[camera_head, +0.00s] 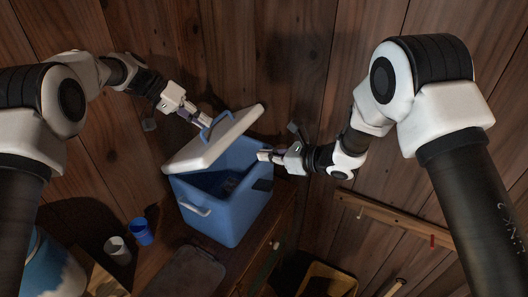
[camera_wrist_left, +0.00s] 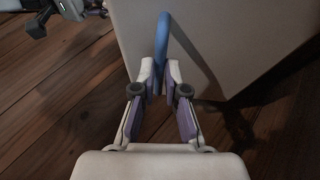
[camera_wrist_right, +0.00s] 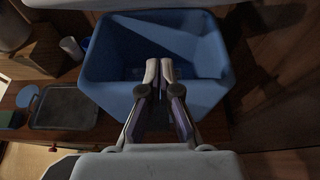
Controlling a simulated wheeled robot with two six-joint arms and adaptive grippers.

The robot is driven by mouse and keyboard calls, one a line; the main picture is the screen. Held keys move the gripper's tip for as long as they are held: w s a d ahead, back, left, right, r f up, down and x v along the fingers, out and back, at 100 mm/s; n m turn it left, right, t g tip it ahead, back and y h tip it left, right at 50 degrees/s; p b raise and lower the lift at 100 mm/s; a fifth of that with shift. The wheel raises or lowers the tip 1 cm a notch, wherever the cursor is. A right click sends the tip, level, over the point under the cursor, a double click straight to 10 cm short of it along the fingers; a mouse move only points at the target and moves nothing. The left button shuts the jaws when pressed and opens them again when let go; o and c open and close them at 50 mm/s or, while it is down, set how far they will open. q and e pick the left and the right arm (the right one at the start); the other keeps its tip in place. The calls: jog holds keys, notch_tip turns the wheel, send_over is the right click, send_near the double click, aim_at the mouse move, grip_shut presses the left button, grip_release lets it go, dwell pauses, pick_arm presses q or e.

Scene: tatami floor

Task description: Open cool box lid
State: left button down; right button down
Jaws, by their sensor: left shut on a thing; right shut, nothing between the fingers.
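The blue cool box (camera_head: 228,212) stands on a wooden cabinet, with a white handle on its side. Its white lid (camera_head: 212,143) is raised and tilted, and the dark inside shows below it. My left gripper (camera_head: 204,122) is shut on the lid's blue handle (camera_wrist_left: 161,42), at the lid's upper side. My right gripper (camera_head: 263,155) is shut and empty at the right rim of the box, under the raised lid. In the right wrist view its fingertips (camera_wrist_right: 158,68) appear over the box opening, and the open interior (camera_wrist_right: 140,60) is visible; I cannot tell whether they touch the rim.
A blue cup (camera_head: 141,232) and a white cup (camera_head: 117,249) stand left of the box. A dark tray (camera_head: 187,276) lies in front of it. A wooden wall is behind, and a wooden rail (camera_head: 395,224) is at the right.

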jog(key=w+a, duration=0.5)
jog(key=a, duration=0.2)
jog(key=shift+a+r, duration=0.3)
jog(key=shift+r, duration=0.05)
